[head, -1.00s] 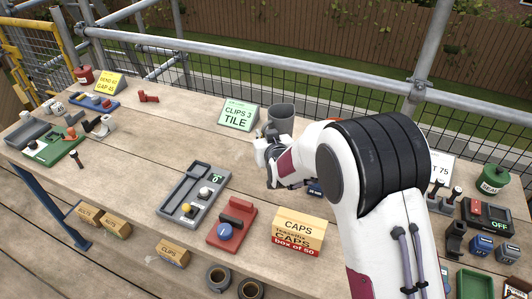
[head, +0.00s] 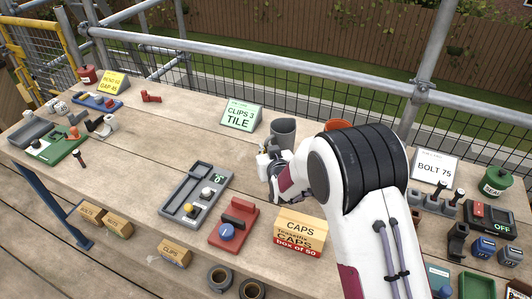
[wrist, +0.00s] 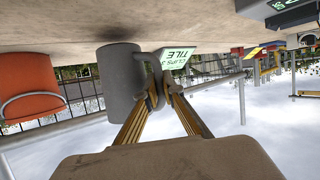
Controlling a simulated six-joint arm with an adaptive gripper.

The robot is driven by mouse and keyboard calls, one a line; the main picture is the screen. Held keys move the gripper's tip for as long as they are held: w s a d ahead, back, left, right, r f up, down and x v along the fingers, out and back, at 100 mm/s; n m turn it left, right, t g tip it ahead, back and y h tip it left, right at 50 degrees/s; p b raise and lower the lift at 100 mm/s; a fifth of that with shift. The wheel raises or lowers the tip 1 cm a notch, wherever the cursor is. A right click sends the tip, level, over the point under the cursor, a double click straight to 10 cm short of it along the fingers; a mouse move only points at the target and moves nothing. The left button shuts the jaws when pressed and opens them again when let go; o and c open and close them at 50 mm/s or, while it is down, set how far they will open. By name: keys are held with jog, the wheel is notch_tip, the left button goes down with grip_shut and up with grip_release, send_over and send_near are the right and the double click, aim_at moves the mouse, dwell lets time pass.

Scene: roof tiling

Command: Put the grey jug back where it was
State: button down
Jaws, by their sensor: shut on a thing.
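The grey jug (head: 283,129) is near the back of the bench in the head view, just right of the green CLIPS 3 TILE sign (head: 241,116). My gripper (head: 268,164) is in front of it, its fingertips partly hidden by my wrist. In the upside-down wrist view the jug (wrist: 120,88) looks upright relative to the bench, and my gripper (wrist: 164,88) is shut on its handle side. A dark shadow lies on the bench by its base; I cannot tell whether it touches the wood.
An orange pot (head: 338,126) stands close to the right of the jug, partly behind my arm. A CAPS box (head: 300,233), a red tool (head: 233,222) and a grey tray (head: 195,194) lie nearer the front. The bench left of the sign has free room.

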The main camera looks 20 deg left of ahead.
jog(key=shift+f, duration=0.9)
jog(key=shift+f, duration=0.1)
jog(key=c, duration=2.2)
grip_release()
jog(key=shift+v, duration=1.2)
jog(key=shift+s+d+r, duration=0.1)
jog(key=shift+r, duration=1.75)
jog(key=shift+s+d+r, duration=0.1)
jog(key=shift+r, duration=1.75)
